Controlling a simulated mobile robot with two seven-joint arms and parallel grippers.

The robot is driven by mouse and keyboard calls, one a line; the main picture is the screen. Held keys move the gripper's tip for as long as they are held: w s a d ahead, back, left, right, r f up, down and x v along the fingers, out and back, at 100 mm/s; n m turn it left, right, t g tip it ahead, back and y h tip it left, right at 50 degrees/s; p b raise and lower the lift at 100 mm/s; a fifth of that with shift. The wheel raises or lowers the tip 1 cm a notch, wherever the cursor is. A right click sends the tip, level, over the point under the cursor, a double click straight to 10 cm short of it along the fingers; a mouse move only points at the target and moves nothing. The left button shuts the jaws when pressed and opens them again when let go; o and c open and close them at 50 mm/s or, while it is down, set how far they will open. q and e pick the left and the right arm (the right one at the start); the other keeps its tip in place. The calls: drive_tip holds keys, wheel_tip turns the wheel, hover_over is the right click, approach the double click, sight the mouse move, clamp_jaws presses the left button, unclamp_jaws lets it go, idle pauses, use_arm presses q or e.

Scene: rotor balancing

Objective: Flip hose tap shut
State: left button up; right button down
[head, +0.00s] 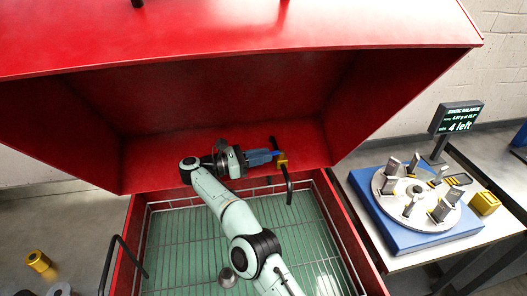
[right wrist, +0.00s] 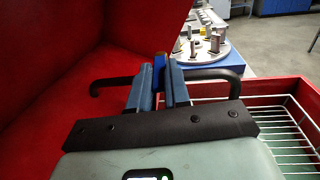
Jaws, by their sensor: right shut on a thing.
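The hose tap shows as a small brass body (head: 282,161) with a blue lever (head: 277,152), in front of the red lid in the head view. My right gripper (head: 272,156) reaches it from the left, with its blue fingers shut on the blue lever. The fingers hide much of the tap, so I cannot tell the lever's exact angle. My left gripper is not in view.
A red washer cabinet stands with its lid (head: 240,62) raised over a wire-rack basin (head: 190,240). A black bar handle (right wrist: 212,74) passes close by my right fingers. At right are a bladed rotor (head: 415,198) on a blue base, a display (head: 457,118) and a yellow block (head: 485,203).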

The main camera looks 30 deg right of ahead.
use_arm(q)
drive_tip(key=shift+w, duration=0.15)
use_arm(e)
drive_tip(key=shift+w+r, duration=0.1)
drive_tip(key=c, duration=1.1)
unclamp_jaws()
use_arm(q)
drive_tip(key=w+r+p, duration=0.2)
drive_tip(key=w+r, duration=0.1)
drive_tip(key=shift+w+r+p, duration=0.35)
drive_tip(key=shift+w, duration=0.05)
use_arm(e)
drive_tip(key=a, duration=0.3)
drive_tip(key=w+a, duration=0.1)
drive_tip(key=a, duration=0.3)
drive_tip(key=shift+w+a, duration=0.2)
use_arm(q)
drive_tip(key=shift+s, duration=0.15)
use_arm(e)
drive_tip(key=shift+s, duration=0.1)
